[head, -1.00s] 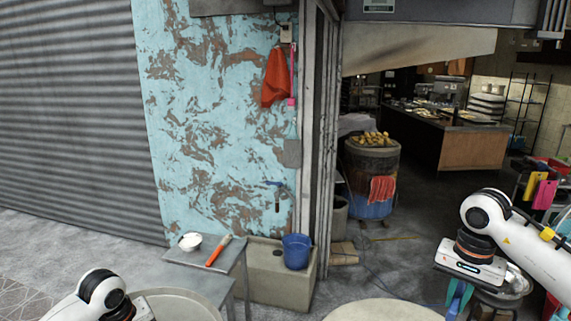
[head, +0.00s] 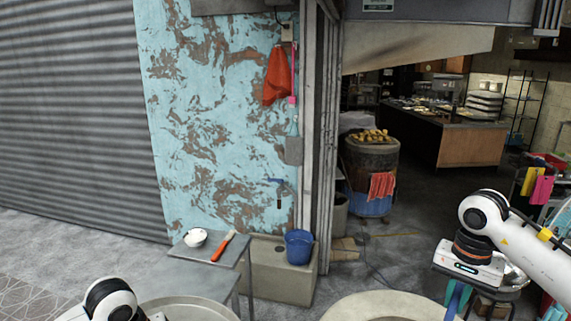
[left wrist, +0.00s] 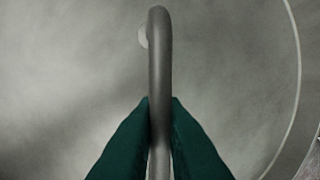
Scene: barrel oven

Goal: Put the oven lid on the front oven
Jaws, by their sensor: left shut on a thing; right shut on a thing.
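My left gripper (left wrist: 160,130), with dark green fingers, is shut on the grey bar handle (left wrist: 159,50) of the oven lid. The lid's flat grey metal face (left wrist: 235,70) fills the left wrist view, with a curved rim at right. In the head view the grey disc (head: 190,309) at the bottom left, beside my left arm, appears to be this lid, cut by the frame edge. A pale round rim (head: 345,307) at bottom centre appears to be the front oven's top. My right gripper (head: 457,300) is right of it, pointing down and shut; what it holds is hidden.
A grey table (head: 208,280) with a white bowl (head: 195,237) and an orange-handled tool (head: 223,245) stands behind the lid. A blue bucket (head: 299,247) rests on a concrete basin (head: 275,285). Another barrel oven (head: 371,165) stands farther back. Paved floor lies between.

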